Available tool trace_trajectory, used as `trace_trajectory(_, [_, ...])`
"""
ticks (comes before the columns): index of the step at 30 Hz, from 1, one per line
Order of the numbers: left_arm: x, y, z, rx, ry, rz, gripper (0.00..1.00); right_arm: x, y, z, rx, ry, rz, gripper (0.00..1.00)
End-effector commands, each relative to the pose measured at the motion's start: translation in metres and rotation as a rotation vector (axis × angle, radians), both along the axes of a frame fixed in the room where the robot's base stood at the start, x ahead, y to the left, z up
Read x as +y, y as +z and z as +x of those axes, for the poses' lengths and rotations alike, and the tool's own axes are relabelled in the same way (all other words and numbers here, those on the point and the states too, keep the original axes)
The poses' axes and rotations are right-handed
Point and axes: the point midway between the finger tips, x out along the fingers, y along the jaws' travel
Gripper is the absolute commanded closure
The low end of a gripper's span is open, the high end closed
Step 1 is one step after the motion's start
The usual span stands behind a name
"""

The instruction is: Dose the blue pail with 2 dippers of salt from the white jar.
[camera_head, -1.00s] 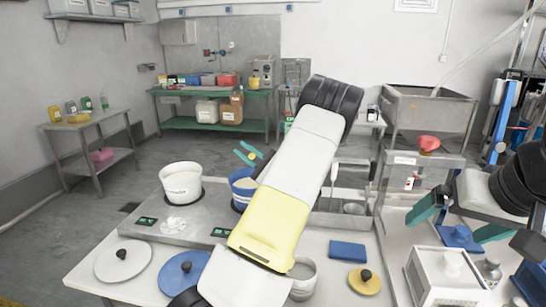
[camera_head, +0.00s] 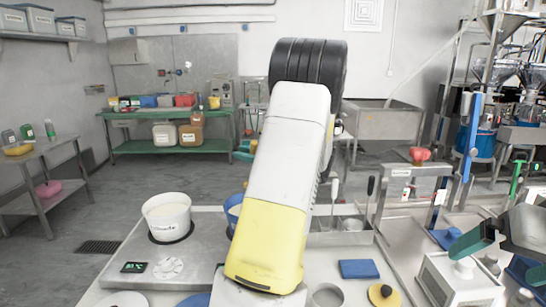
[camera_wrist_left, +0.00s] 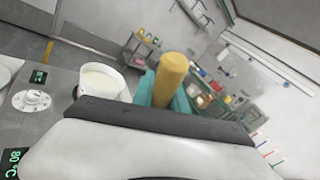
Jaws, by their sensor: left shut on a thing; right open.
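The white jar (camera_head: 167,218), a labelled tub with pale contents, stands open on the grey counter at the left in the head view. It also shows in the wrist view (camera_wrist_left: 101,82). The blue pail (camera_head: 232,212) is just right of it, mostly hidden behind my left arm. My left gripper (camera_head: 246,150) is largely hidden by that arm in the head view. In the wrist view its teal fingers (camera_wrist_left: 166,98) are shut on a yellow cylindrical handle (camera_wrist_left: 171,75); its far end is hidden. My right gripper (camera_head: 506,256) is open at the lower right, apart from the jar and pail.
A control panel with a dial (camera_head: 168,267) and green display (camera_head: 134,267) lies before the jar. Upright handled tools (camera_head: 370,187) stand in a metal tray. A blue block (camera_head: 359,269), yellow lid (camera_head: 383,293) and white machine (camera_head: 455,278) occupy the right.

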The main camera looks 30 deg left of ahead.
Motion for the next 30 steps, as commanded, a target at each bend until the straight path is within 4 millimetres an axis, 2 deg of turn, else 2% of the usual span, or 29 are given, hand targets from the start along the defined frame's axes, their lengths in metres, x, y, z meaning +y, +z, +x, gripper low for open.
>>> trace_trajectory(18, [0.046, 0.02, 0.049, 0.327, 0.001, -0.304, 1.0, 0.0, 0.0, 0.0, 0.0, 0.0, 0.0, 0.0])
trace_trajectory(30, [0.053, 0.023, 0.058, 0.393, -0.001, -0.36, 1.0, 0.0, 0.0, 0.0, 0.0, 0.0, 0.0, 0.0])
